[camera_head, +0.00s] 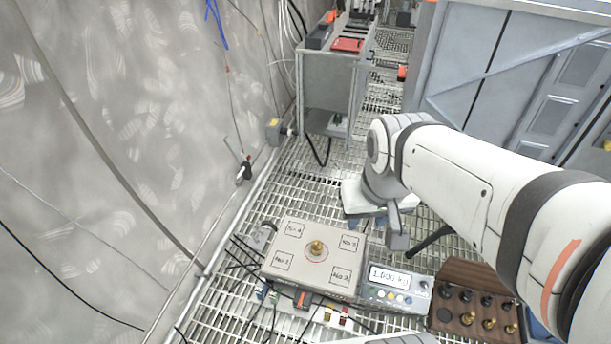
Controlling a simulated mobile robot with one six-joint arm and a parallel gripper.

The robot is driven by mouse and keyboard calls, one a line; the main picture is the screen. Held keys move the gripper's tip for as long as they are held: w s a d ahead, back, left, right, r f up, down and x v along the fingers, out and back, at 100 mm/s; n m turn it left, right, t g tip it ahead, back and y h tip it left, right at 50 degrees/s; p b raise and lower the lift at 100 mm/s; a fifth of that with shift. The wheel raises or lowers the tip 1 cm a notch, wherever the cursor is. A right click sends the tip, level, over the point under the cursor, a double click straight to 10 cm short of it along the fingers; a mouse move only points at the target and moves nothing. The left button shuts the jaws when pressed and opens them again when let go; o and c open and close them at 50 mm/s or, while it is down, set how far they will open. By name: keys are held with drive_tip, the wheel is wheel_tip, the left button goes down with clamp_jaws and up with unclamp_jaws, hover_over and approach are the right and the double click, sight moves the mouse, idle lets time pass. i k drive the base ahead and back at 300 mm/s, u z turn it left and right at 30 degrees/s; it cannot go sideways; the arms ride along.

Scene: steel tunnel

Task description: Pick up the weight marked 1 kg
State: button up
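A small brass weight (317,246) stands upright inside a red circle at the middle of a flat scale plate (318,277). Its marking is too small to read. The display box (394,284) beside the plate appears to read 1.000 kg. A dark wooden holder (462,274) on the right carries several brass and dark weights, such as a brass one (467,319); their markings cannot be read. My gripper (397,241) hangs to the right of the plate, apart from the brass weight. The view does not show the gap between its fingers.
The plate has marked squares near its corners. Cables and small connectors (303,299) lie along its front edge. The floor is metal grating. A grey bench (333,85) stands at the back, a pale curved wall (110,150) is on the left, and grey cabinets (520,75) are behind my arm.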

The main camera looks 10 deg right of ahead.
sight(316, 246)
drive_tip(key=k, duration=1.15)
drive_tip(key=u, duration=0.8)
drive_tip(key=i, duration=1.5)
drive_tip(key=z, duration=1.6)
drive_tip(key=i, duration=0.5)
